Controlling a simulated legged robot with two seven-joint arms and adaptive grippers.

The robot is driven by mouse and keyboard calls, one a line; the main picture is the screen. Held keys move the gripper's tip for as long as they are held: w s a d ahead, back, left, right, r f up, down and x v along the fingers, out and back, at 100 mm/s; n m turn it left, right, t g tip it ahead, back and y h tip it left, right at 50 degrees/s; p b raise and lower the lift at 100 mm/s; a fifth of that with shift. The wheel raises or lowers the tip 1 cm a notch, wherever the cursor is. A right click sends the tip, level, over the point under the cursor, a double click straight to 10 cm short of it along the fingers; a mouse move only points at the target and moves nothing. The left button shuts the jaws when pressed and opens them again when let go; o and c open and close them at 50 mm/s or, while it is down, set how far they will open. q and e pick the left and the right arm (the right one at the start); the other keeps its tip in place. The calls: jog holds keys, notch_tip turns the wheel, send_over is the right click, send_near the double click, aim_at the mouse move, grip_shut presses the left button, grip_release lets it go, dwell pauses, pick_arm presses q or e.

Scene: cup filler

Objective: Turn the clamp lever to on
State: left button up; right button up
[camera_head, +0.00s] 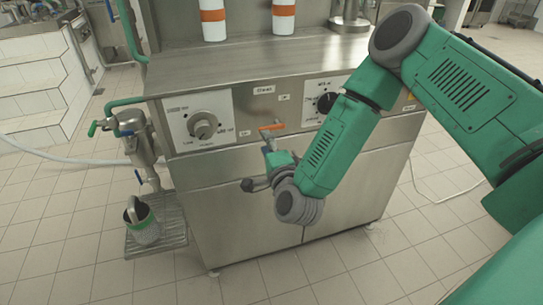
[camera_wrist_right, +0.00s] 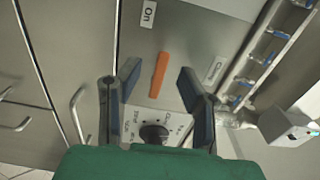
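The clamp lever (camera_head: 271,127) is an orange bar on the front panel of the steel machine, lying roughly level in the head view. In the right wrist view the orange lever (camera_wrist_right: 159,75) stands nearly upright in the picture, below the "On" label (camera_wrist_right: 148,14). My right gripper (camera_head: 270,147) is just in front of and below the lever in the head view. In the right wrist view the fingers of my right gripper (camera_wrist_right: 158,76) are spread, one on each side of the lever, with visible gaps. I cannot tell how deep they reach. My left gripper is not in view.
A left dial (camera_head: 202,125) and a right dial (camera_head: 327,102) flank the lever on the panel. White cups with orange bands (camera_head: 212,16) stand on the machine top.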

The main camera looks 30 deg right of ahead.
jog(key=v, duration=0.6)
jog(key=shift+a, duration=0.3)
jog(key=s+a+f+n+g+y, duration=0.3)
jog(key=s+f+n, duration=0.15)
jog(key=f, duration=0.25)
jog(key=s+a+f+n+g+y, duration=0.3)
jog(key=s+a+f+n+g, duration=0.1)
jog(key=f+n, duration=0.2)
jog(key=s+d+f+n+g, duration=0.2)
jog(key=s+n+g, duration=0.1)
jog(key=s, duration=0.3)
jog(key=s+d+f+n+g+h, duration=0.1)
jog(key=s+d+f+n+g, duration=0.1)
jog(key=s, duration=0.5)
jog(key=s+d+f+n+g+h, duration=0.1)
jog(key=s+d+f+n+g, duration=0.1)
jog(key=s+f+n+g, duration=0.2)
jog(key=s+n+g, duration=0.1)
jog(key=s, duration=0.2)
jog(key=shift+s+d, duration=0.2)
jog(key=shift+d, duration=0.1)
jog(key=shift+w+n, duration=0.1)
jog(key=shift+n, duration=0.15)
